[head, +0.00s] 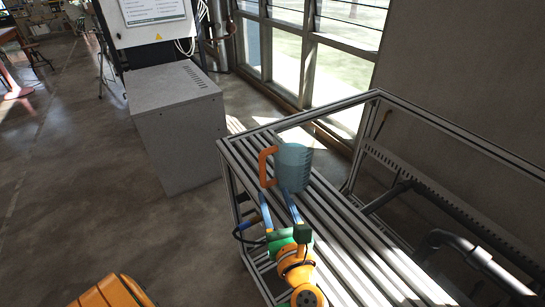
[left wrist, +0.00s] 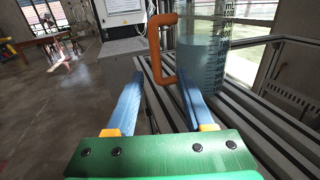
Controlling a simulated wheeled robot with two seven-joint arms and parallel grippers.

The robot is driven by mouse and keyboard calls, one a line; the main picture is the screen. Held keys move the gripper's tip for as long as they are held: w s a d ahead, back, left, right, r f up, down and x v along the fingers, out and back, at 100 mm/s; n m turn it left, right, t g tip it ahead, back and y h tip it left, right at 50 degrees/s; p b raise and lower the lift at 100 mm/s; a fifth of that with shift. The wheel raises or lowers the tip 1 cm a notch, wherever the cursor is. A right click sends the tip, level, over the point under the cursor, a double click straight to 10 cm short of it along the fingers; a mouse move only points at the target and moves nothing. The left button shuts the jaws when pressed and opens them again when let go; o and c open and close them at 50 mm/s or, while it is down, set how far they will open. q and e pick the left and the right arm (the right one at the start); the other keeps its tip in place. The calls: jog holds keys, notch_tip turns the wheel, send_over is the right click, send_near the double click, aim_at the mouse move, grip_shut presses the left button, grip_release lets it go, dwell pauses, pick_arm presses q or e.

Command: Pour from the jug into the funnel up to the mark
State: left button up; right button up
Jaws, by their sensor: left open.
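The jug (head: 294,168) is see-through and bluish, with an orange handle (head: 264,166) on its left side. It stands upright on the slatted bench, and its lower part looks darker blue in the left wrist view (left wrist: 203,65), with marks on its right side. My left gripper (head: 275,194) is open and empty, with blue fingers pointing at the jug from the near side. In the left wrist view (left wrist: 160,78) the handle's lower end is ahead between the fingertips, nearer the right finger; I cannot tell whether they touch. No funnel shows. My right gripper is not in view.
The slatted metal bench (head: 345,243) has a raised frame rail (head: 460,135) along its back and right. A grey box cabinet (head: 178,128) stands on the floor at the left. Tall windows (head: 320,60) are behind. The slats right of the jug look clear.

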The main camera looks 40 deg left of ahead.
aim_at(263, 173)
pick_arm(q)
jog(key=a, duration=0.1)
jog(key=w+a, duration=0.1)
jog(key=a, duration=0.1)
jog(key=shift+w+a+r, duration=0.15)
jog(key=shift+a+r, duration=0.1)
jog(key=shift+r, duration=0.1)
jog(key=x, duration=0.4)
jog(key=shift+w+f, duration=0.3)
jog(key=shift+f, duration=0.05)
jog(key=shift+w+a, duration=0.25)
jog(key=shift+a+r, duration=0.15)
jog(key=shift+a, duration=0.05)
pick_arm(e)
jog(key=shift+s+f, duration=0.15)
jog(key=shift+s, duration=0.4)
pick_arm(q)
jog(key=shift+w+b, duration=0.1)
jog(key=shift+b, duration=0.25)
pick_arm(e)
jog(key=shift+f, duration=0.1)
pick_arm(q)
grip_shut()
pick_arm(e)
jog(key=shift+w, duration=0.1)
pick_arm(q)
jog(key=shift+r, duration=0.1)
